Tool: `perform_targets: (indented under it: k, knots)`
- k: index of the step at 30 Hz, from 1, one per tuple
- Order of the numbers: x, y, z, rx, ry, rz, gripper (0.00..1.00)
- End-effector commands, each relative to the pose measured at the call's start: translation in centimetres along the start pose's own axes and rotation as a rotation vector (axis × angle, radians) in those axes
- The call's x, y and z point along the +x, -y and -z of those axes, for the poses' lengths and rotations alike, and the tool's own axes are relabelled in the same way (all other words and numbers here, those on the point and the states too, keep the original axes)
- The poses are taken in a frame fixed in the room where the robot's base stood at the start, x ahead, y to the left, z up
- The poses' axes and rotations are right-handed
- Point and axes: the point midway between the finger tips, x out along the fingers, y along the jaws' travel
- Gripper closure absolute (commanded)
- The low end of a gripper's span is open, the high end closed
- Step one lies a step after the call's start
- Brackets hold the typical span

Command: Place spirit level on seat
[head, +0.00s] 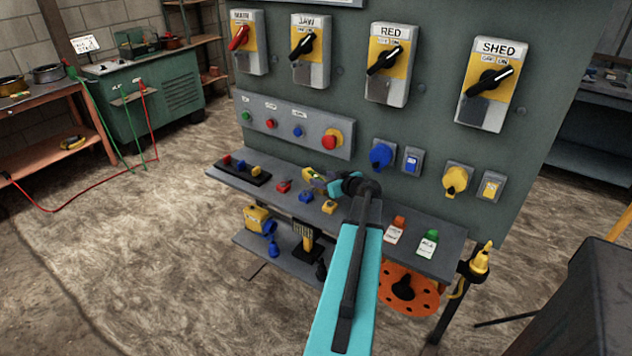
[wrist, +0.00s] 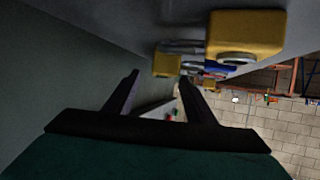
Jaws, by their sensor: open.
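I cannot make out a spirit level or a seat in either view. My gripper (head: 316,180) is above the shelf of the green control panel, at the far end of my turquoise arm, which hides part of the shelf. In the wrist view its two dark fingers (wrist: 160,95) stand apart, with nothing seen held between them. Two yellow padlocks, a near one (wrist: 245,38) and a smaller one (wrist: 166,66), show beyond and to the right of the fingers. Something small and yellow-green shows at the gripper's tip in the head view, too small to name.
The panel shelf (head: 455,238) carries a red padlock (head: 283,186), a blue padlock (head: 306,197), a yellow padlock (head: 329,207) and two tags. Switches stick out above it. An orange disc (head: 420,300) sits below. A workbench (head: 45,110) stands left; open floor lies between.

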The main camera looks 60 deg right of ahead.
Motion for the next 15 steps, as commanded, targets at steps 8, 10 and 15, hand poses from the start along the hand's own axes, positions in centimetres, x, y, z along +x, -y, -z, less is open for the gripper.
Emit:
perform_targets:
  k: [8, 10, 15]
  knots:
    - [1.1, 0.0, 0.3, 0.000, 0.000, 0.001, 0.50]
    - [1.8, 0.0, 0.4, 0.001, 0.000, 0.001, 0.50]
    - [3.7, 0.1, 0.3, 0.002, 0.001, 0.001, 0.50]
